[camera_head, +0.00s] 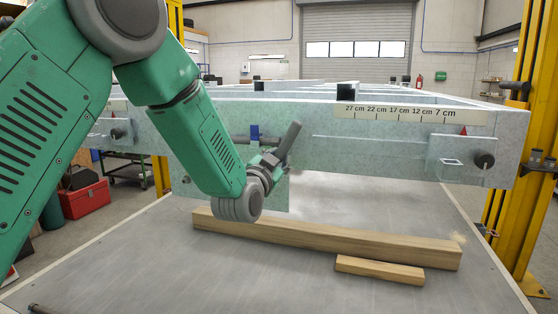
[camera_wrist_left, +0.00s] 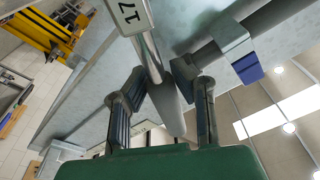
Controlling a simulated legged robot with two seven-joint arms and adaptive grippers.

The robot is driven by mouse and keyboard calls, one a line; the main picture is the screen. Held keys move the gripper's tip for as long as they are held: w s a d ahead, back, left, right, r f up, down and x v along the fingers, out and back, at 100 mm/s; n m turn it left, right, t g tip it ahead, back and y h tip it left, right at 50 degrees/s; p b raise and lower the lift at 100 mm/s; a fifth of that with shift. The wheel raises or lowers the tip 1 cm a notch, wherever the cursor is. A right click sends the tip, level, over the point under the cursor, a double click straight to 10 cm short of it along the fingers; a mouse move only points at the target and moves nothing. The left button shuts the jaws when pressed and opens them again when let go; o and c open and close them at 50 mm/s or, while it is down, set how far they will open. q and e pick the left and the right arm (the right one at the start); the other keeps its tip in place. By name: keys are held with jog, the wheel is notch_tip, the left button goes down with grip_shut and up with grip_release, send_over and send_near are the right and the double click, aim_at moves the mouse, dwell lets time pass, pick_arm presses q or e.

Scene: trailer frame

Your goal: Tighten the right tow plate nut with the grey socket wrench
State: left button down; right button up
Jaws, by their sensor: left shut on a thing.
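My left gripper (camera_head: 270,163) is in front of the frame's front beam and is shut on a grey bar-like tool (camera_head: 289,142), which looks like the grey socket wrench. The tool tilts up to the right. In the left wrist view the tool (camera_wrist_left: 168,92) lies between the fingers (camera_wrist_left: 165,100); its far end is cut off at the top edge. The right tow plate (camera_head: 447,164) is on the beam's right end, with a dark round nut (camera_head: 484,161) on it. The tool is well left of this nut, apart from it. My right gripper is not in view.
A blue block (camera_head: 254,132) with a grey bar is beside the tool; it also shows in the left wrist view (camera_wrist_left: 248,68). A long timber (camera_head: 340,237) and a short one (camera_head: 380,270) lie on the grey table. A yellow post (camera_head: 538,150) stands right. The left plate has another nut (camera_head: 116,133).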

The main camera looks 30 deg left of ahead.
pick_arm(q)
jog(key=shift+w, duration=0.15)
jog(key=shift+w, duration=0.15)
jog(key=shift+s+d, duration=0.1)
jog(key=shift+s, duration=0.5)
dwell(0.3)
jog(key=shift+w+a, duration=0.2)
jog(key=shift+w, duration=0.25)
jog(key=shift+w+r, duration=0.1)
jog(key=shift+w, duration=0.05)
